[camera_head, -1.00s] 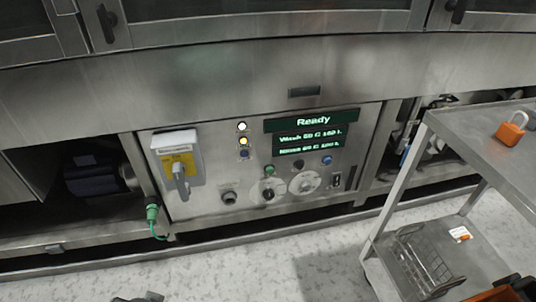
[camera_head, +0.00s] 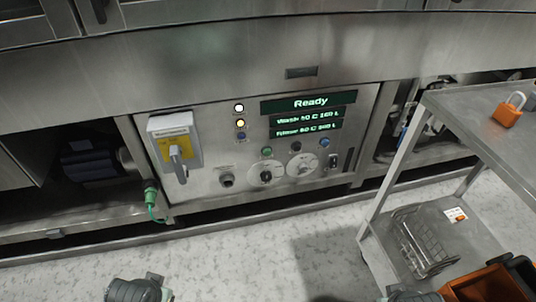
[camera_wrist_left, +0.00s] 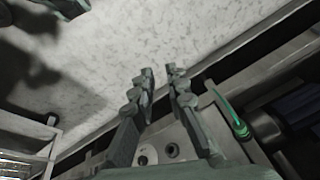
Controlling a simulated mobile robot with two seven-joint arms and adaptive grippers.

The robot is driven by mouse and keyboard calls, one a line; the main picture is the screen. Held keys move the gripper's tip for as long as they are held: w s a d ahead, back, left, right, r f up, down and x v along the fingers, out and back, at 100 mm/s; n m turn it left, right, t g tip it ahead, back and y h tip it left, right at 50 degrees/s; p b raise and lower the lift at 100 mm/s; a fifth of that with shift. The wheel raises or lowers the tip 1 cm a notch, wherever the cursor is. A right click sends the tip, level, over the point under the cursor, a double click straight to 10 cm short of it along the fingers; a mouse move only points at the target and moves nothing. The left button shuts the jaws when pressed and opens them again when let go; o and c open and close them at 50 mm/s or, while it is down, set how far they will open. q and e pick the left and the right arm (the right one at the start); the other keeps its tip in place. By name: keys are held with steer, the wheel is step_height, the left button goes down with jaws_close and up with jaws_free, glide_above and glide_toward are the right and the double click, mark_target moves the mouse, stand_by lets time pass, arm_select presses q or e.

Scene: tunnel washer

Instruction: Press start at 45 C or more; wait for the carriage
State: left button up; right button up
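The control panel (camera_head: 220,190) is set low in the steel washer front. Its green display (camera_head: 310,103) reads "Ready", with a wash line and a second line below; both show a C figure and litres, but the digits are too blurred to read surely. A green button (camera_head: 266,152) sits below the display, above a dial (camera_head: 265,173). A white and a yellow lamp (camera_head: 240,123) are lit. In the left wrist view my left gripper (camera_wrist_left: 160,72) has its fingers apart, empty, above the floor. A small piece of my right arm or gripper shows at the head view's bottom edge. No carriage is recognisable.
A grey switch box (camera_head: 175,145) and a green connector with cable (camera_head: 150,195) are at the panel's left. A steel trolley (camera_head: 450,115) stands right, with an orange padlock (camera_head: 508,110) on top and a wire basket (camera_head: 420,245) below. Open floor lies in front.

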arm_select(q)
jaws_close()
stand_by(1.0)
steer(key=shift+w, duration=0.1)
